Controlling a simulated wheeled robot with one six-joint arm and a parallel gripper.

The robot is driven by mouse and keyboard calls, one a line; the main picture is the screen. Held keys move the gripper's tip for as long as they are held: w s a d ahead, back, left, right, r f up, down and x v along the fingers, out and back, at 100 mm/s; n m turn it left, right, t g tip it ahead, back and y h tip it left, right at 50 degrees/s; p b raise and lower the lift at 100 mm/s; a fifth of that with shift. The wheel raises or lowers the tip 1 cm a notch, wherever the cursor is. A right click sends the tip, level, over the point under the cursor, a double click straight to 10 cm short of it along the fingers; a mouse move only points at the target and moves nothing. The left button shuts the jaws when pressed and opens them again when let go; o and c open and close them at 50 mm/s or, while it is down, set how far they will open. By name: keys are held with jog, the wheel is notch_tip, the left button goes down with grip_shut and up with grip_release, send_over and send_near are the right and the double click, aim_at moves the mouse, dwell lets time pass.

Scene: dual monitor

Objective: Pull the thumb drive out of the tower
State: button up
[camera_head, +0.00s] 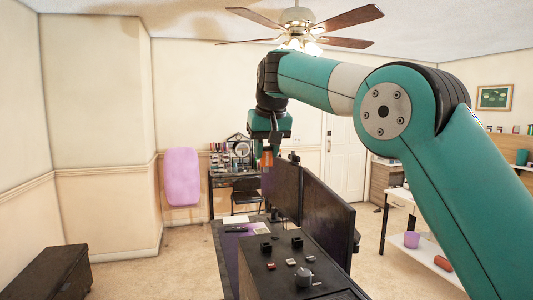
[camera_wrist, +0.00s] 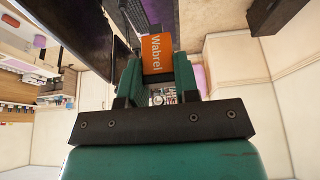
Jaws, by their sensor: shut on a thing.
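My gripper (camera_head: 266,150) hangs above the desk, left of the two monitors. In the wrist view my gripper (camera_wrist: 158,70) is shut on an orange block (camera_wrist: 156,52) with white lettering. The orange block also shows in the head view (camera_head: 266,160), small and held in the air. I cannot tell from these frames whether it is the thumb drive. I cannot make out a tower or a drive port for certain. The near monitor (camera_head: 325,215) and the far monitor (camera_head: 284,190) stand on the desk, dark, with their faces toward the left.
A dark surface (camera_head: 285,282) in front carries several small items and a round grey object (camera_head: 304,276). The desk (camera_head: 228,262) holds papers. A black cabinet (camera_head: 48,275) stands at left, and a pink panel (camera_head: 182,176) is on the wall. Open floor lies left of the desk.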

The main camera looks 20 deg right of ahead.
jog(key=shift+r+p, duration=1.8)
jog(key=shift+r, duration=0.05)
jog(key=shift+f, duration=0.1)
